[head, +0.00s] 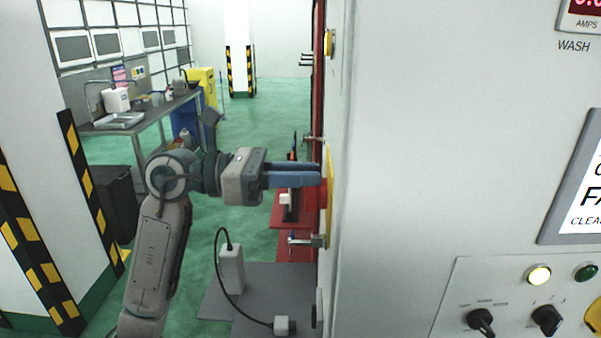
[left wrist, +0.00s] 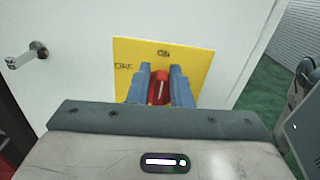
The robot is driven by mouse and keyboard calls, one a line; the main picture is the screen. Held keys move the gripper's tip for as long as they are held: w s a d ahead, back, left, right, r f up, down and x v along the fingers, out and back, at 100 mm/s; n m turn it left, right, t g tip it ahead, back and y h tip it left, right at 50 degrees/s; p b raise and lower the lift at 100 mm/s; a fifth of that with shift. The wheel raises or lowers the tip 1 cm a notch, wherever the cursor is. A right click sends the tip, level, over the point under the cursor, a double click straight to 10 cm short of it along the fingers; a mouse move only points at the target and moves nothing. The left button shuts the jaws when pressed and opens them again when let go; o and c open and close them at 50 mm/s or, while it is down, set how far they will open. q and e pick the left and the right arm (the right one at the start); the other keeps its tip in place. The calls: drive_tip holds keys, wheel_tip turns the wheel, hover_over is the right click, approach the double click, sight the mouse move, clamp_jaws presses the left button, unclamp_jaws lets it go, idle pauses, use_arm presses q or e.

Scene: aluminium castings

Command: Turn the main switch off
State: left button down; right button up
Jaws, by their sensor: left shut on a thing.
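The main switch is a red rotary handle (left wrist: 158,87) on a yellow plate (left wrist: 198,62) in the left wrist view. The plate is marked ON above the handle and OFF to its left. The handle looks roughly upright, towards the ON mark; the fingers hide part of it. In the head view the red handle (head: 323,193) and yellow plate (head: 329,210) show edge-on on the cabinet's side. My left gripper (head: 317,176) reaches them from the left, its blue fingers shut on the handle. My right gripper is not in view.
The pale cabinet (head: 400,150) fills the right, with knobs and lamps on its front. Striped pillars and a workbench (head: 150,115) stand behind.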

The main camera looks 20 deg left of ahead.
use_arm(q)
drive_tip(key=shift+f+n, duration=0.35)
drive_tip(key=shift+n, duration=0.25)
drive_tip(key=n+p, duration=0.1)
drive_tip(key=n, duration=0.1)
drive_tip(key=w+n+p, duration=0.1)
drive_tip(key=n, duration=0.1)
drive_tip(key=shift+w+a+f+n, duration=0.1)
drive_tip(key=shift+a+f+n, duration=0.1)
drive_tip(key=shift+n, duration=0.1)
drive_tip(key=n+p, duration=0.2)
drive_tip(key=n, duration=0.1)
drive_tip(key=shift+w+a+f, duration=0.1)
drive_tip(key=shift+w+f, duration=0.1)
drive_tip(key=shift+w, duration=0.1)
drive_tip(key=shift+w+f+n+p, duration=0.1)
drive_tip(key=shift+f+n+p, duration=0.1)
drive_tip(key=shift+n+p, duration=0.35)
drive_tip(key=shift+w+f+n+p, duration=0.15)
drive_tip(key=shift+n+p, duration=0.15)
drive_tip(key=shift+n, duration=0.45)
